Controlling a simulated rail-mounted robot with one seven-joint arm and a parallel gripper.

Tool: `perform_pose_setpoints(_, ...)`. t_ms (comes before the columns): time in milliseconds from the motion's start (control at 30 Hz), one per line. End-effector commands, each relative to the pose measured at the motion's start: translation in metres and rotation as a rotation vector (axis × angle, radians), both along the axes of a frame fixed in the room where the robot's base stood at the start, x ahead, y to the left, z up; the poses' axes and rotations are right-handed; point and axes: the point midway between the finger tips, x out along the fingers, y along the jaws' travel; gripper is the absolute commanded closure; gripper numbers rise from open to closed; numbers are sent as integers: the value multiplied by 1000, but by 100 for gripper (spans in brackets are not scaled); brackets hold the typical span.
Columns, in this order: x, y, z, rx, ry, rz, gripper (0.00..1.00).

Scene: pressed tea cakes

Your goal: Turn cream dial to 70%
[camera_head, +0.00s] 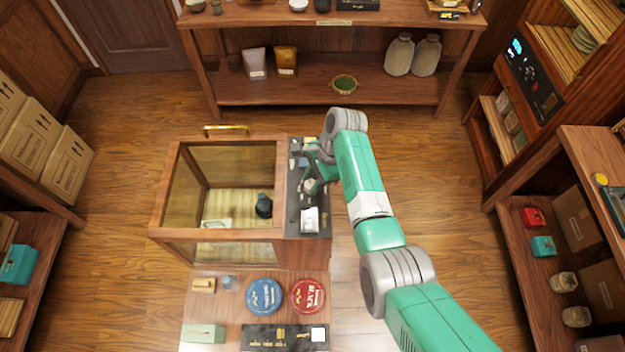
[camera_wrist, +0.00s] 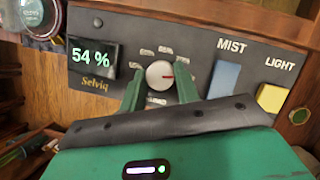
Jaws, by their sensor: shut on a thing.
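The cream dial (camera_wrist: 160,70) sits on a dark control panel (camera_wrist: 203,62) in the wrist view. A display (camera_wrist: 90,57) left of the dial reads 54 %. My gripper (camera_wrist: 160,82) has its green fingers on both sides of the dial and is shut on it. The fingers hide part of the label ring. In the head view, my gripper (camera_head: 312,176) is at the panel on the right side of a glass-walled wooden cabinet (camera_head: 167,186); the arm partly hides it there.
A blue MIST switch (camera_wrist: 224,78) and a yellow LIGHT switch (camera_wrist: 271,97) lie right of the dial. A round gauge (camera_wrist: 41,15) is at upper left. Blue (camera_head: 263,296) and red (camera_head: 307,295) round tins stand in front of the cabinet. Open floor lies around it.

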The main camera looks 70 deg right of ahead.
Motion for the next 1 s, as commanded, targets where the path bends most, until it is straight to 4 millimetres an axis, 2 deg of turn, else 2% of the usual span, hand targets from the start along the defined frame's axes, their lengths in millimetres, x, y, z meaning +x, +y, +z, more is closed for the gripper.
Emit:
perform_pose_setpoints(600,3,-2,-2,1,-1,450,91)
perform_pose_setpoints(1000,4,-2,0,-1,0,617,91)
